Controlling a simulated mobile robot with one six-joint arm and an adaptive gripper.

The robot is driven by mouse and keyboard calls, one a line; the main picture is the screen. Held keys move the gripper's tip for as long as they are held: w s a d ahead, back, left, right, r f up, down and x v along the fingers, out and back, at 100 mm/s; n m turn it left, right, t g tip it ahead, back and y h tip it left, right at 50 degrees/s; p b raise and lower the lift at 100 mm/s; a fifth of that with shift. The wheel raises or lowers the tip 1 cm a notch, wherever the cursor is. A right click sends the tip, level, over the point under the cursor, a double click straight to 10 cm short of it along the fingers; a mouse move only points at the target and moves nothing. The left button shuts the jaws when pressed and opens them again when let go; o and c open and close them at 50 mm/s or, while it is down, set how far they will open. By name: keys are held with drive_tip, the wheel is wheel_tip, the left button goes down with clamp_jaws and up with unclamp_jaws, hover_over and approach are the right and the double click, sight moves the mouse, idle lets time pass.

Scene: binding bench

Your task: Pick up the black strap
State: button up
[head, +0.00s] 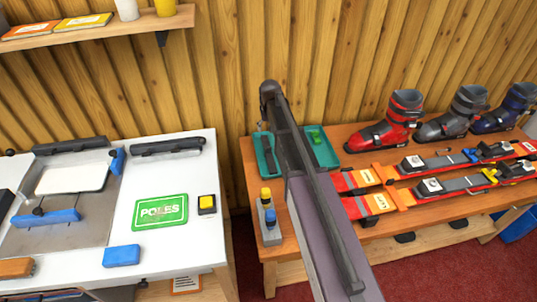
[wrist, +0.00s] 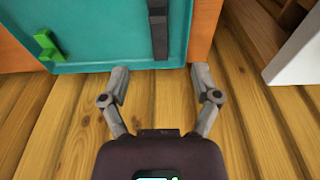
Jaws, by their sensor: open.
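The black strap (wrist: 158,30) lies lengthwise on a teal tray (wrist: 100,40) in the wrist view. Its upper end is cut off by the frame edge. My gripper (wrist: 160,74) is open and empty, with its two fingers spread. The strap's near end lies just ahead of the gap between the fingertips, roughly centred; nothing is between the fingers. In the head view the teal tray (head: 327,161) stands on the wooden bench, and my arm hides its middle. The gripper cannot be made out clearly there.
A green piece (wrist: 46,45) lies on the tray left of the strap. In the head view, skis (head: 450,185) and a red boot (head: 390,125) stand right of my arm. A grey block with yellow and blue knobs (head: 270,222) is near the tray. The plank wall rises close behind.

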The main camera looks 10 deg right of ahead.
sight(269, 148)
drive_tip(key=shift+w+f+b, duration=0.2)
drive_tip(key=shift+f+b, duration=1.1)
drive_tip(key=shift+f, duration=0.05)
drive_tip(key=shift+w+f+b, duration=0.2)
drive_tip(key=shift+f+b, duration=1.1)
drive_tip(key=shift+f, duration=0.05)
drive_tip(key=shift+w+f+b, duration=0.2)
drive_tip(key=shift+f+b, duration=1.1)
drive_tip(key=shift+f, duration=0.05)
drive_tip(key=shift+w+d+f+b, duration=0.1)
drive_tip(key=shift+w+f+b, duration=0.05)
drive_tip(key=shift+f+b, duration=1.15)
drive_tip(key=shift+w+d+f+b, duration=0.1)
drive_tip(key=shift+w+f+b, duration=0.05)
drive_tip(key=shift+f+b, duration=1.15)
clamp_jaws()
